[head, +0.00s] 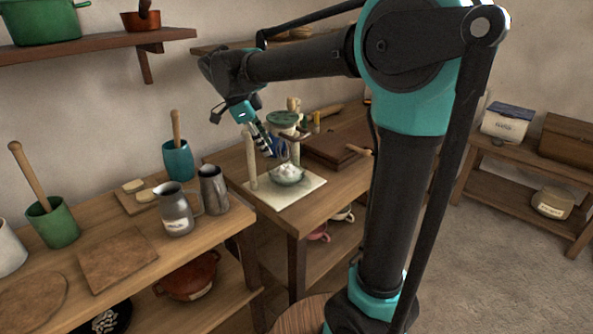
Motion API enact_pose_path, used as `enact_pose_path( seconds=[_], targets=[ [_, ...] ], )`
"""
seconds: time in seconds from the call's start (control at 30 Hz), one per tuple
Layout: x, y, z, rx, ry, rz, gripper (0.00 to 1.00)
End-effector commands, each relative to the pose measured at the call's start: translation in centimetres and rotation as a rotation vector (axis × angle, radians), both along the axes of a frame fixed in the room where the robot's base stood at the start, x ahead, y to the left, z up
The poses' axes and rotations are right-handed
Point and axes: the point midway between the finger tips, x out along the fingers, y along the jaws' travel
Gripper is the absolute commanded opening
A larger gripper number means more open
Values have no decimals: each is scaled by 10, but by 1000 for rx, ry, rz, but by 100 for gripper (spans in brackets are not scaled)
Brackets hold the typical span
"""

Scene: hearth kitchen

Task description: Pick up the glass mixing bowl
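The glass mixing bowl (287,180) is a small clear bowl with white lumpy contents. It sits upright on a pale square board (288,200) on the middle table. My gripper (274,152) hangs just above the bowl's back left side, pointing down and tilted. It is small and partly merges with the things behind it, so I cannot tell whether its fingers are open or touch the rim.
A pale upright post (251,160) stands left of the bowl. A green round-topped thing (284,119) is behind it. A dark board (335,150) lies to the right. Metal jugs (175,210) (213,190) stand on the left table. A wooden shelf (95,45) hangs above.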

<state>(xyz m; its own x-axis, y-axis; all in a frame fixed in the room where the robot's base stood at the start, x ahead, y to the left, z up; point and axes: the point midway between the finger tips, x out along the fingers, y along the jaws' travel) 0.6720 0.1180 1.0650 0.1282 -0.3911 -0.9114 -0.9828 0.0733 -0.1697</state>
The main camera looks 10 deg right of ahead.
Motion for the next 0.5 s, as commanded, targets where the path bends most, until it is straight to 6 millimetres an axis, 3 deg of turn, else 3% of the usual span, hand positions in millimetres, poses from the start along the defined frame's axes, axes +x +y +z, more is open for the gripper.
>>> enact_pose_path(
  seconds=[0.17, 0.5],
  targets=[
    [3, 0, -5, -5, -15, -36, 33],
    [11, -27, -65, -4, -14, -35, 33]
  ],
)
